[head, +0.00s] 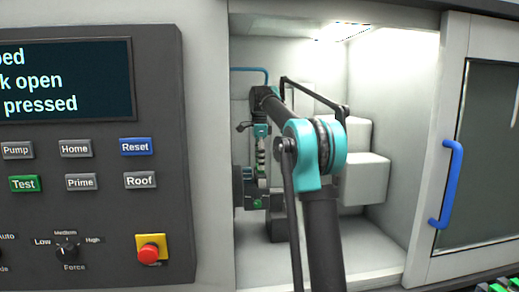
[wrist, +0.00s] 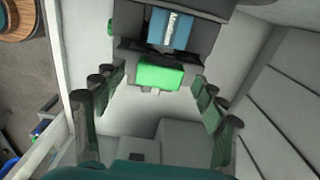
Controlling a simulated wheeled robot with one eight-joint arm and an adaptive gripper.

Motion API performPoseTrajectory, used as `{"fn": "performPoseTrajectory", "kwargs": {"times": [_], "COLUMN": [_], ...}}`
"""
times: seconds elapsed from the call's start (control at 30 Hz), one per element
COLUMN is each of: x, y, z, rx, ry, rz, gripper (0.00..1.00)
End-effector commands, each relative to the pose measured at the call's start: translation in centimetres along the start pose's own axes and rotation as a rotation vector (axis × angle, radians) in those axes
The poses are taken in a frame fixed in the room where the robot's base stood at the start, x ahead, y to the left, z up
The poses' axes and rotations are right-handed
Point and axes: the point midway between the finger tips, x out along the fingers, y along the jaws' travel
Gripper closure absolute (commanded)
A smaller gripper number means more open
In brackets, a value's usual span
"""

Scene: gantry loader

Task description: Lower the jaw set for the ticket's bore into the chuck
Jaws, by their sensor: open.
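My gripper (head: 261,168) hangs from my arm inside the machine's open enclosure, beside a dark unit (head: 247,187) that looks like the chuck. In the wrist view my gripper (wrist: 160,88) is open, its dark fingers apart at left and right. A bright green block (wrist: 167,76) lies between and beyond the fingertips, against a dark body (wrist: 130,22) with a blue label. Whether the block is the jaw set, and whether it is seated, I cannot tell. A small green spot (head: 257,203) shows low on the dark unit in the head view. No bore ticket is readable.
A control panel (head: 88,215) stands left; its screen (head: 65,82) partly reads "k open" and "pressed". A red stop button (head: 150,252) sits below. The door (head: 488,150) with a blue handle (head: 447,185) is at right. Pale blocks (head: 362,180) fill the enclosure's back right. Green-and-grey items (head: 505,285) show bottom right.

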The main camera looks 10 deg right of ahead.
Motion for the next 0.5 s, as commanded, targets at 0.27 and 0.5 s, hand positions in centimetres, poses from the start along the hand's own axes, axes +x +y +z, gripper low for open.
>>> {"fn": "performPoseTrajectory", "kwargs": {"times": [0.27,0.5], "x": [-4.8,-8.4], "y": [0.0,0.0], "z": [0.0,0.0], "rx": [0.000,0.000], "ry": [0.000,0.000], "rz": [0.000,0.000], "gripper": [0.28,0.28]}}
